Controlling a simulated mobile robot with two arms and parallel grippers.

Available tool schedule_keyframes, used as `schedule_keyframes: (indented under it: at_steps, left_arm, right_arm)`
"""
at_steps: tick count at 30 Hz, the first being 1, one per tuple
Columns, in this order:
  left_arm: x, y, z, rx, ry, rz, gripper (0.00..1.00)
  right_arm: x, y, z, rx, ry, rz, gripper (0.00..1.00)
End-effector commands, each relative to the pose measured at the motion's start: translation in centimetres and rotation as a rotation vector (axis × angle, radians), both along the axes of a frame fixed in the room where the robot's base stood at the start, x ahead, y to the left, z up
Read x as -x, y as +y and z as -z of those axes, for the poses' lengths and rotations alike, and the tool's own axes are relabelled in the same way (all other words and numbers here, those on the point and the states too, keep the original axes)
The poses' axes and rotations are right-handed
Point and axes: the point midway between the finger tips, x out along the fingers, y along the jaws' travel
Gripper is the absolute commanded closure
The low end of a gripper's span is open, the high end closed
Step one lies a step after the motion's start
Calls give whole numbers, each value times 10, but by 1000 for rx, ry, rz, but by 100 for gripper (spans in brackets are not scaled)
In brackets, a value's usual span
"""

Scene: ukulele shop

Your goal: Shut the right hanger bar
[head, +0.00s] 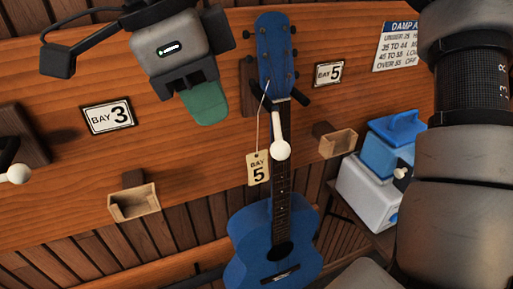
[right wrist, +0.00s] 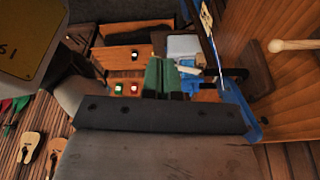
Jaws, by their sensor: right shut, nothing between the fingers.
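A blue ukulele (head: 262,245) hangs upright on the wooden wall board at Bay 5. Its dark hanger (head: 298,95) shows beside the neck just below the headstock. A pale bar with a round white knob (head: 280,150) shows in front of the neck; I cannot tell whether it is across the hanger or sticking out. My right gripper (head: 206,104), with green fingertips, is shut and empty, left of the headstock and apart from it. In the right wrist view its green fingertips (right wrist: 160,78) are together, with part of the blue ukulele (right wrist: 240,104) to their right. My left gripper is not in view.
Small wooden holders (head: 134,202) are on the board. Another white knob (head: 18,174) is at far left. A blue and white box (head: 374,182) stands at right. My arm covers the right edge.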

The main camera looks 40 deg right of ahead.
Motion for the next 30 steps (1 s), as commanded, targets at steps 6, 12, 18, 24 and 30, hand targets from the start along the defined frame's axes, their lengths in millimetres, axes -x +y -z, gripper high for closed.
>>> schedule_keyframes:
  at_steps: [6,12,18,24,30]
  left_arm:
    - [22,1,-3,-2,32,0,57]
    - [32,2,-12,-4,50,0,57]
    - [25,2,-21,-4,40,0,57]
    - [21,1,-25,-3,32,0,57]
    - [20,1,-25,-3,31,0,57]
  right_arm:
    - [5,-10,29,5,2,0,100]
    - [12,-24,40,4,-1,0,100]
    - [18,-39,44,3,2,-1,100]
    - [22,-47,47,1,3,-1,100]
    - [22,-48,48,-1,4,-1,100]
